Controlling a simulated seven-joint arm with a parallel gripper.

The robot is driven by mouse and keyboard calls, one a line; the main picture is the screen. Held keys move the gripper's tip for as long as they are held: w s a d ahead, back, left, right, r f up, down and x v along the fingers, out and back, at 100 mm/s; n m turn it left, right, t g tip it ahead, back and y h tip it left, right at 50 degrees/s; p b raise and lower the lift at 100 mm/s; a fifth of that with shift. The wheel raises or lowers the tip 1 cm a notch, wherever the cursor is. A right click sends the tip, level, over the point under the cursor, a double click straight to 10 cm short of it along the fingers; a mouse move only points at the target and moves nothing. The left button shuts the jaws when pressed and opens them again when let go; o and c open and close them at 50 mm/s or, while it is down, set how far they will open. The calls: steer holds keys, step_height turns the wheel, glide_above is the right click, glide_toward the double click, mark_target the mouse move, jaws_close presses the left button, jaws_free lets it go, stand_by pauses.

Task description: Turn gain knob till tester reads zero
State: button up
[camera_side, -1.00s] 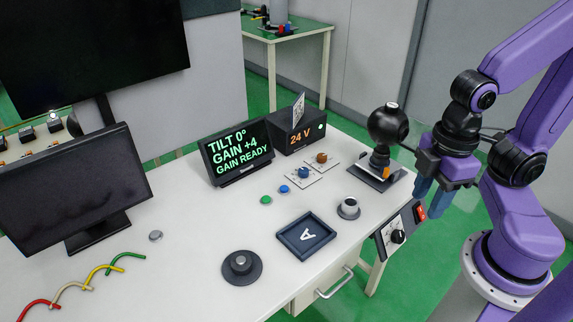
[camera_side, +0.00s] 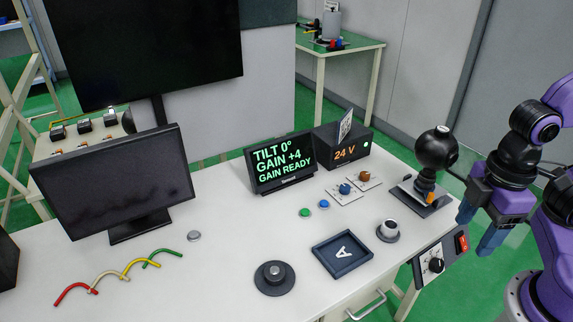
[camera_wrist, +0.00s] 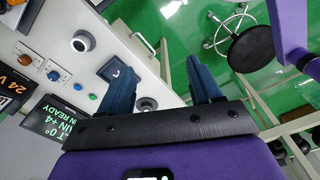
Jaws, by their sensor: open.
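The tester display (camera_side: 283,163) stands on the white table and reads TILT 0°, GAIN +4, GAIN READY. A small panel (camera_side: 424,276) at the table's front right edge carries a black knob (camera_side: 436,265) on a white dial and a red switch (camera_side: 461,242). Other knobs are a dark one on a round base (camera_side: 275,272) and a silver-topped one (camera_side: 389,227). No gain label is readable on any knob. My gripper (camera_side: 478,226) is open and empty, fingers down, just right of the panel and apart from it. In the wrist view my gripper (camera_wrist: 160,66) shows two spread blue fingers.
A black ball on a stand (camera_side: 436,150) rises close to my gripper. A monitor (camera_side: 112,182) and coloured cables (camera_side: 140,265) are at left.

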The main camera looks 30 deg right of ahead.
steer(key=w+a+m, duration=0.4)
steer(key=w+m, duration=0.1)
steer(key=w, duration=0.6)
steer(key=m, duration=1.7)
glide_above(345, 187)
step_height(345, 187, down, 8)
step_height(345, 187, down, 17)
steer(key=shift+d+r, duration=0.1)
steer(key=shift+c, duration=0.3)
steer(key=c, duration=1)
